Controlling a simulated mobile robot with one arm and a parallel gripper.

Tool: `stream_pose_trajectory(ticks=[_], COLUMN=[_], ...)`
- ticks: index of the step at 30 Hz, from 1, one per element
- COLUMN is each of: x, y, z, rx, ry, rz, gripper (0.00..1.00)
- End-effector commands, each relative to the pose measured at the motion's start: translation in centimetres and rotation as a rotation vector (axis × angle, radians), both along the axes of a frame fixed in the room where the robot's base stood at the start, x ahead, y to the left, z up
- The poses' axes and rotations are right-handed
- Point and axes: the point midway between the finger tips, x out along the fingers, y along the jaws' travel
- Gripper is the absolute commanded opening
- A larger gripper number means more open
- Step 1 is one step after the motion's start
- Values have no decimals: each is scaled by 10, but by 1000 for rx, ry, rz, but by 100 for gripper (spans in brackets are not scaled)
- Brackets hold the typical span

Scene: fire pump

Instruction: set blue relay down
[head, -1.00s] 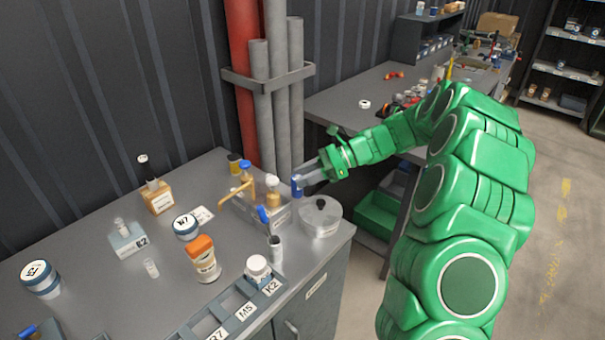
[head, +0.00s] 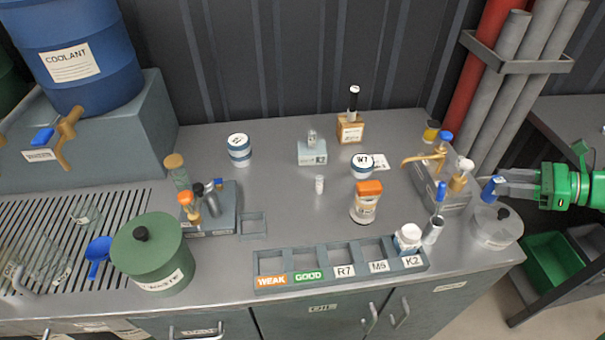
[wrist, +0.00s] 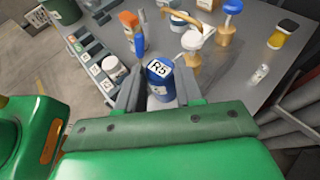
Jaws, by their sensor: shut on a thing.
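My gripper (head: 505,188) is at the right in the head view, shut on the blue relay (head: 489,190). In the wrist view the relay (wrist: 160,84) is a dark blue cylinder with a white top label that looks like R5. It sits between the two grey fingers of my gripper (wrist: 160,92). In the head view it appears in front of, or above, a round lidded pot (head: 495,230); I cannot tell the exact height. Its lower part is partly hidden in the wrist view.
A grey labelled rack (head: 340,264) lies along the bench's front edge, with a white-capped jar (head: 407,238) at its K2 end. A tray of bottles (head: 437,196) stands left of my gripper. The bench middle (head: 285,215) has bare room. A green pot (head: 150,255) stands left.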

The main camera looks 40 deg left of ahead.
Motion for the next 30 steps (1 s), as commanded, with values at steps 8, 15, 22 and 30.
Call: stream_pose_trajectory(ticks=[8,15,22,30], x=[-1,-4,-15,-38], y=[5,46,100,169], z=[48,46,46,46], rx=[2,3,8,12], ry=[-3,-9,-16,-21], rz=[3,24,50,87], gripper=[5,5,5,5])
